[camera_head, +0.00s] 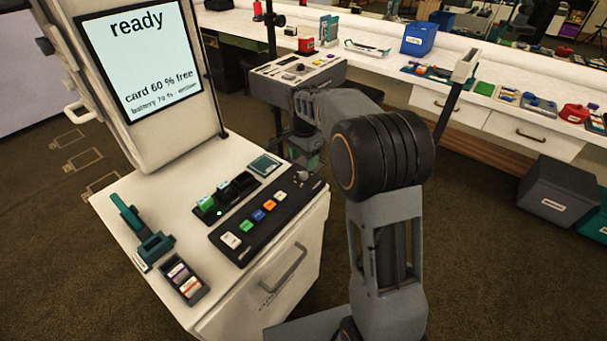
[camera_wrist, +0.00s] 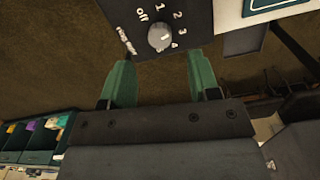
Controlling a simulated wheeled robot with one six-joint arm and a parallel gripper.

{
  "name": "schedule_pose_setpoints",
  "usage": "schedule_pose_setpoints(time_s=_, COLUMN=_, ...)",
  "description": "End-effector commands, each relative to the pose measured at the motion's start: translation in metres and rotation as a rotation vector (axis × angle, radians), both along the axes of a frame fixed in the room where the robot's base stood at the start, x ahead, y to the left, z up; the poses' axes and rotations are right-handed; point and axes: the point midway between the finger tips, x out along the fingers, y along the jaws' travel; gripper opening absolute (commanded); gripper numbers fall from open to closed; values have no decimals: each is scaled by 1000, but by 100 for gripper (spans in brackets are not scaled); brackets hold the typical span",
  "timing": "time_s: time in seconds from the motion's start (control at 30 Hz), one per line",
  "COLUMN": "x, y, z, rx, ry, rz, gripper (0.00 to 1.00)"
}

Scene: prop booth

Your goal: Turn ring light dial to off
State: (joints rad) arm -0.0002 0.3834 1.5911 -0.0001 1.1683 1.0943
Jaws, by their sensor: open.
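The ring light dial is a round grey knob (camera_wrist: 160,38) on a black panel marked off, 1, 2, 3 and 4 in the wrist view. A pale mark on the knob seems to face the 3 and 4 side; the exact setting is too small to tell. In the head view the dial (camera_head: 302,176) sits at the far right end of the black button strip (camera_head: 262,215). My gripper (camera_wrist: 158,66) is open and empty, its green fingertips apart at the panel's edge, one on each side below the knob in the picture. Contact cannot be told.
The strip also carries several coloured buttons. A card slot block (camera_head: 224,197), a teal stand (camera_head: 143,235) and a small labelled case (camera_head: 181,278) share the white counter. A screen (camera_head: 146,52) reading "ready" stands behind. A long workbench (camera_head: 390,68) runs along the back.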

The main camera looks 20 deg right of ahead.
Motion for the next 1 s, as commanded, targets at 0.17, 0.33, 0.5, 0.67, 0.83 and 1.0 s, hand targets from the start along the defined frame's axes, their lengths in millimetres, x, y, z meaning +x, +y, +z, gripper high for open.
schedule_pose_setpoints(time_s=0.17, x=-1, y=0, z=-31, rx=0, ry=2, rz=1, gripper=56)
schedule_pose_setpoints(time_s=0.33, x=0, y=0, z=-48, rx=0, ry=0, rz=1, gripper=56)
schedule_pose_setpoints(time_s=0.5, x=0, y=0, z=-57, rx=0, ry=0, rz=1, gripper=56)
schedule_pose_setpoints(time_s=0.67, x=0, y=0, z=-58, rx=0, ry=-1, rz=1, gripper=56)
schedule_pose_setpoints(time_s=0.83, x=0, y=0, z=-58, rx=0, ry=-1, rz=1, gripper=56)
schedule_pose_setpoints(time_s=1.0, x=0, y=0, z=-58, rx=0, ry=-1, rz=1, gripper=40)
